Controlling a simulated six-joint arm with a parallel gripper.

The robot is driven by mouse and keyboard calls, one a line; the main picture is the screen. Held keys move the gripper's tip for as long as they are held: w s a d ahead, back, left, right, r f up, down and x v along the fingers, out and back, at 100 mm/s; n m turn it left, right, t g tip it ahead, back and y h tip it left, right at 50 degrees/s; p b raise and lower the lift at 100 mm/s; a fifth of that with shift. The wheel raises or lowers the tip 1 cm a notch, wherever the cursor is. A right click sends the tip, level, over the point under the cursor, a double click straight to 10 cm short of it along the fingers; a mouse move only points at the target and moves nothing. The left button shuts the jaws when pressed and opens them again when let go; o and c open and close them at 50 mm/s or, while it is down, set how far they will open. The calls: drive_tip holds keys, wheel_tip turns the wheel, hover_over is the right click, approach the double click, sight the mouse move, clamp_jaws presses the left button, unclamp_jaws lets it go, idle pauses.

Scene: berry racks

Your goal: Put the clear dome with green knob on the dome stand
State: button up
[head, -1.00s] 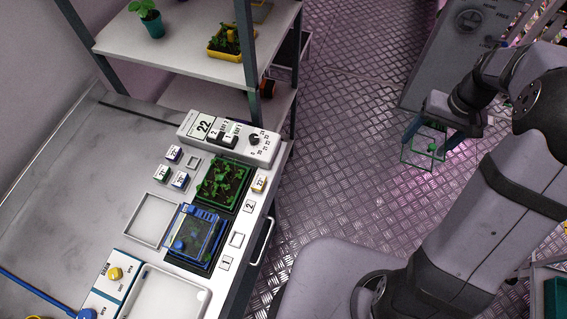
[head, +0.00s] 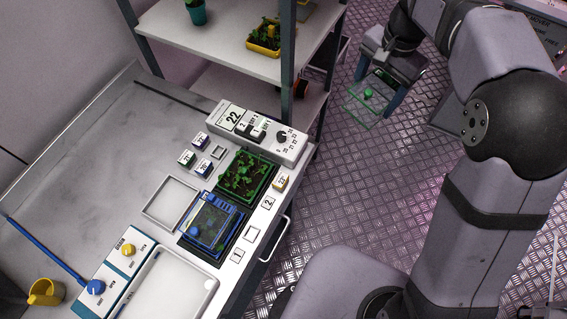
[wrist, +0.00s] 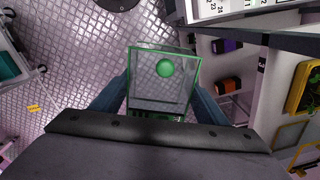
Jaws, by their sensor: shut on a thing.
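My gripper (head: 383,85) is shut on the clear dome (head: 360,112), a see-through box with green edges. Its green knob (head: 368,93) is on top. The dome hangs level over the metal floor, right of the shelf. In the wrist view the dome (wrist: 145,98) sits between the blue fingers, with the knob (wrist: 165,68) in plain view. On the bench, an empty square white frame (head: 146,211) lies left of the planted trays. I cannot tell whether this is the dome stand.
A blue-edged dome (head: 212,222) covers one tray on the bench. A green tray of seedlings (head: 272,177) stands uncovered behind it. A control box (head: 290,152) lies at the bench's back edge. The shelf post (head: 288,60) stands between bench and gripper.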

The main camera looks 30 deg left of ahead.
drive_tip(key=s+a+r+m, duration=0.1)
drive_tip(key=s+a+r, duration=0.15)
drive_tip(key=a, duration=0.35)
drive_tip(key=s+a+r, duration=0.2)
drive_tip(key=s+a, duration=0.1)
drive_tip(key=a, duration=0.2)
drive_tip(key=n, duration=0.5)
hover_over(172, 204)
wheel_tip(172, 204, down, 10)
drive_tip(key=r, duration=0.1)
drive_tip(key=shift+h, duration=0.3)
drive_tip(key=shift+f+p, duration=2.1)
drive_tip(key=shift+f, duration=3.1)
drive_tip(key=shift+f, duration=0.15)
drive_tip(key=o, duration=1.2)
drive_tip(key=shift+c, duration=0.2)
